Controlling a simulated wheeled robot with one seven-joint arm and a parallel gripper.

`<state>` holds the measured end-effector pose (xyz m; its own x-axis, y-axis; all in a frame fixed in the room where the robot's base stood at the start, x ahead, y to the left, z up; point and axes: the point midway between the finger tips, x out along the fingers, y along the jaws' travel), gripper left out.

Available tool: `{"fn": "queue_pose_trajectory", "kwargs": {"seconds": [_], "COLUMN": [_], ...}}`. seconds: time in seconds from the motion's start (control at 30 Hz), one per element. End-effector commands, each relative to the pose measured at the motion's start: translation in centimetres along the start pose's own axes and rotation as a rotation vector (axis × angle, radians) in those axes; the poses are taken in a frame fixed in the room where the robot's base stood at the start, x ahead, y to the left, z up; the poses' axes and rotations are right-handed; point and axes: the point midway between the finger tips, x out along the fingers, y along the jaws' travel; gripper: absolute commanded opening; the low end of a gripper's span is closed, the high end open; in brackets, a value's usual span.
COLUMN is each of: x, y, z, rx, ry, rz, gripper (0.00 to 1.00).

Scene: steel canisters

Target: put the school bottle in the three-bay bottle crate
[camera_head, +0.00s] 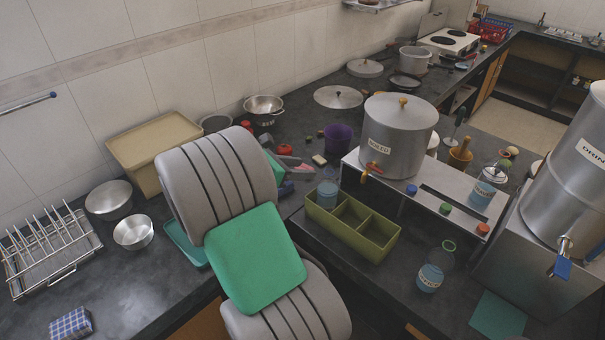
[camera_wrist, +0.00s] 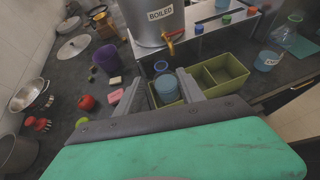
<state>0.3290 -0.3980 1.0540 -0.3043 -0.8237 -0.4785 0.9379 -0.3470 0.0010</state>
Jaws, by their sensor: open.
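The olive three-bay crate (camera_head: 377,243) stands on the dark counter in front of the steel stand; it also shows in the wrist view (camera_wrist: 229,87). A clear bottle with blue liquid (camera_head: 328,192) stands in its left bay, and in the wrist view this bottle (camera_wrist: 167,88) has a blue neck ring. No label on it is readable. The middle and right bays look empty. My gripper (camera_wrist: 158,78) is open, its fingers on either side of the bottle in the wrist view; contact cannot be told. Another blue-filled bottle with a green ring (camera_head: 430,278) stands on the counter at right.
A third bottle (camera_head: 484,188) stands on the steel stand (camera_head: 455,197) beside the BOILED canister (camera_head: 398,137) and several coloured caps. A large canister (camera_head: 575,165) with a tap is at right. A purple cup (camera_head: 338,138) and lids lie behind the crate.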

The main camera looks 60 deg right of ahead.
Motion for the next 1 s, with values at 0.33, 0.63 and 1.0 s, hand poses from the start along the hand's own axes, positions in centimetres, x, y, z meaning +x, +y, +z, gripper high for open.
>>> {"fn": "queue_pose_trajectory", "kwargs": {"seconds": [0.33, 0.63, 1.0], "x": [-8.5, -28.5, -33.8], "y": [2.3, -5.3, -12.0], "z": [-5.0, -15.1, -18.1], "rx": [0.482, 1.1, 1.205], "ry": [0.36, 1.099, 1.222], "rz": [0.15, -0.178, -0.461], "gripper": [0.46, 0.46, 0.46]}}
